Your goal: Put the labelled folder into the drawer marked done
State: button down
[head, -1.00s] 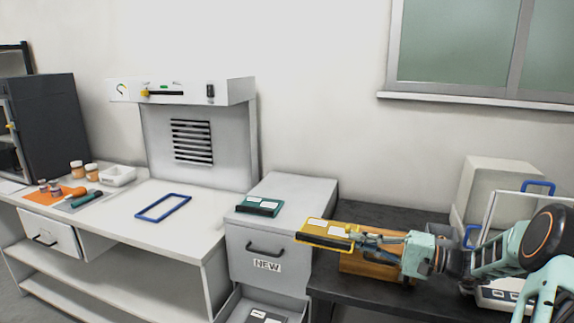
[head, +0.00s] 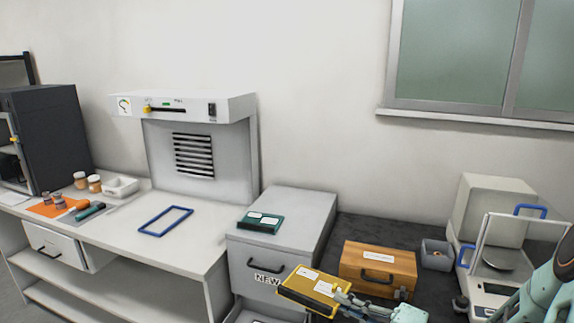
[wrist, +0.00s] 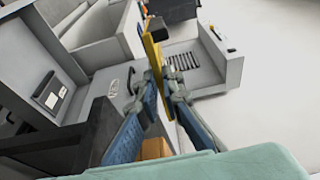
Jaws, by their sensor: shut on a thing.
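My gripper (head: 345,299) is shut on a yellow folder (head: 312,286) with white labels, holding it in the air in front of the grey cabinet (head: 318,208). In the wrist view, the yellow folder (wrist: 153,50) stands nearly edge-on between my fingers (wrist: 162,78). The cabinet's upper drawer (head: 250,259) is shut and marked NEW; the folder hides part of its front. A lower drawer (head: 243,317) appears pulled out at the bottom edge of the head view, mostly cut off. No mark reading done is legible.
A teal folder (head: 261,222) lies on the cabinet top. A wooden box (head: 395,262), a small grey bin (head: 436,254) and a balance (head: 497,262) stand on the dark table (head: 350,231). A blue frame (head: 166,221) lies on the white bench (head: 203,236).

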jog(key=shift+r+p, duration=1.45)
jog(key=shift+p, duration=0.65)
jog(key=shift+a, duration=0.15)
jog(key=shift+w+a+r+m+t+h, duration=0.1)
jog(key=shift+a+r+m+t+h, duration=0.1)
jog(key=shift+m+t+h, duration=0.25)
jog(key=shift+w+a+r+m+t+h, duration=0.1)
jog(key=shift+r+m+t+h, duration=0.1)
jog(key=shift+m+t+h, duration=1.15)
jog(key=shift+s+d+f+m+t+h, duration=0.1)
jog(key=shift+d+f+m+t+h, duration=0.15)
jog(key=shift+m+t+h, duration=0.25)
jog(key=shift+s+d+f+m+t+h, duration=0.1)
jog(key=shift+d+f+m+t+h, duration=0.15)
jog(key=shift+h, duration=0.35)
